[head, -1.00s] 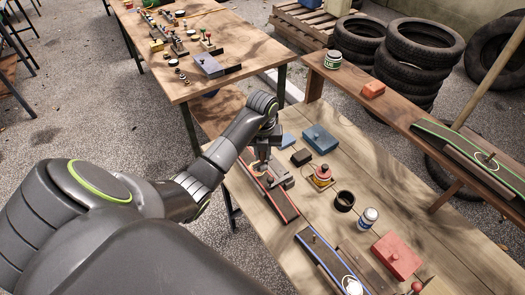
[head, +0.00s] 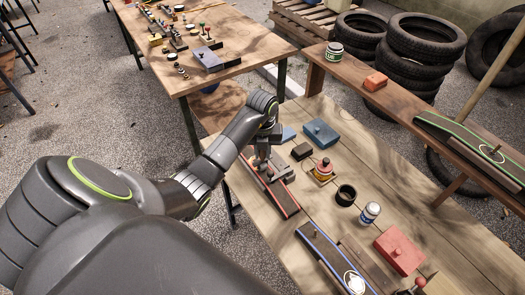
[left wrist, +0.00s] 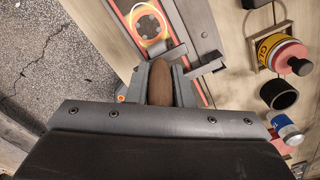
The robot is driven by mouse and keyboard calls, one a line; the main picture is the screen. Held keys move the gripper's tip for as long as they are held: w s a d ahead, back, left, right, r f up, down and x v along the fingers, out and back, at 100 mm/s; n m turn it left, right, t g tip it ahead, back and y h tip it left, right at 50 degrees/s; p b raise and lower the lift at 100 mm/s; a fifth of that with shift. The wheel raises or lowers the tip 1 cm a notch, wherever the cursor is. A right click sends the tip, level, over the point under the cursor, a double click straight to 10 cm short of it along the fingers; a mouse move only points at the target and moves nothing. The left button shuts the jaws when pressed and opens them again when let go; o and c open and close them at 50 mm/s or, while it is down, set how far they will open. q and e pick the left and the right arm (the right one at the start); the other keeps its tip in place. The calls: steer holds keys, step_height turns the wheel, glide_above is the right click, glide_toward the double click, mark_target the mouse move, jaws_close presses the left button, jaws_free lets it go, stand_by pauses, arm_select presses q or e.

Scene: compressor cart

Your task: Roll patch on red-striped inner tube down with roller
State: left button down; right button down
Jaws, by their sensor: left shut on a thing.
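The red-striped inner tube (head: 284,200) lies flat on the near workbench, and part of it shows in the left wrist view (left wrist: 196,88). On it, in the left wrist view, is a round dark patch (left wrist: 148,26) inside a pale yellowish ring. My left gripper (head: 264,164) is over the far part of this tube. In the left wrist view the gripper (left wrist: 159,78) is shut on a brown wooden handle (left wrist: 159,84), seemingly the roller's. My right gripper is not in view.
A grey metal fixture (left wrist: 208,66) sits beside the tube. A blue-striped tube (head: 325,254), black ring (head: 346,194), small bottle (head: 369,214), red box (head: 399,250) and blue box (head: 320,133) are on the bench. A raised shelf (head: 400,103) holds a green-striped tube (head: 470,140).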

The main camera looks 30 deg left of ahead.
arm_select(q)
steer(key=shift+f, duration=0.25)
stand_by(0.3)
